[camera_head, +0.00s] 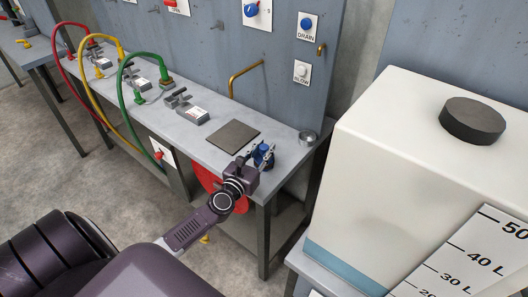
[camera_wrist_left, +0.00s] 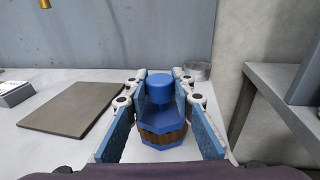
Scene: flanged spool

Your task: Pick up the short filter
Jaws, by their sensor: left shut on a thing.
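The short filter (camera_wrist_left: 160,127) has a blue body with a round blue knob on top and a brown ribbed band round its lower part. In the head view the filter (camera_head: 262,153) shows as a small blue shape at the front right of the grey bench, mostly hidden by my gripper. My left gripper (camera_head: 264,155) is shut on the filter, with one finger pad on each side; its pads also show in the left wrist view (camera_wrist_left: 159,90). The filter looks upright. I cannot tell whether its base touches the bench. My right gripper is not in view.
A dark square plate (camera_head: 233,136) lies on the bench (camera_head: 215,157) left of the filter. A small metal ring or cup (camera_head: 308,138) stands at the bench's right end. Grey valve blocks (camera_head: 187,108) and coloured hoses are further left. A large white tank (camera_head: 415,150) stands at right.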

